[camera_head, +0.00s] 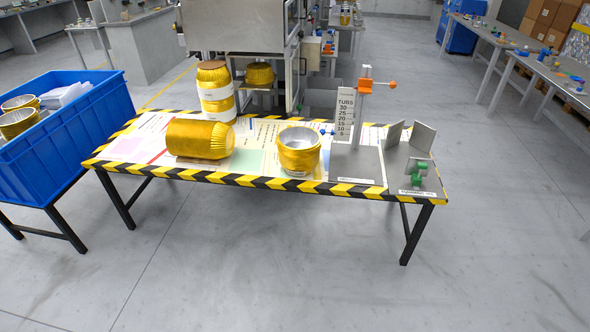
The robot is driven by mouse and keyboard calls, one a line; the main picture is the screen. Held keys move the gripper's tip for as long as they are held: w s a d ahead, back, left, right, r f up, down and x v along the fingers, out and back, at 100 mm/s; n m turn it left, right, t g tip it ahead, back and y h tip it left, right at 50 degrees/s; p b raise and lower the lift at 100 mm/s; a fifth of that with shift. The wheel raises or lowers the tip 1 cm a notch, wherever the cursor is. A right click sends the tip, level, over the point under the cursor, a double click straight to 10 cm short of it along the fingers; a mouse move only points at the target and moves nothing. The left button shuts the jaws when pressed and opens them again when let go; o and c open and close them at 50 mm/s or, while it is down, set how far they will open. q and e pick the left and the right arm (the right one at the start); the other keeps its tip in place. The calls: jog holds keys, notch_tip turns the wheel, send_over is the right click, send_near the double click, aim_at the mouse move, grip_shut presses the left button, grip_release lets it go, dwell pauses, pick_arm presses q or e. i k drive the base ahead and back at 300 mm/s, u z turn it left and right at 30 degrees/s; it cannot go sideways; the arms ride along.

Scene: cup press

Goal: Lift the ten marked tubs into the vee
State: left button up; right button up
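A gold ribbed stack of tubs (200,139) lies on its side on the left half of the table. A gold tub or short stack (298,150) stands upright near the middle, its silver inside open upward. A taller gold stack (216,95) with white bands and a brown top stands behind the lying one. Two tilted grey plates, which look like the vee (408,137), stand empty at the table's right end. A white scale (345,113) reading "TUBS" with numbers stands left of them. I cannot make out any marking on single tubs. Neither gripper shows.
Green parts (417,172) sit at the right front corner. A blue crate (70,135) at left holds silver-lined gold tubs (17,122). A machine (240,40) stands behind the table. The floor in front is clear.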

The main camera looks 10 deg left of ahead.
aim_at(294, 143)
jog(key=z, duration=1.7)
jog(key=k, duration=0.1)
jog(key=u, duration=2.75)
jog(key=i, duration=1.9)
jog(key=z, duration=1.3)
jog(key=i, duration=0.8)
jog(key=z, duration=0.85)
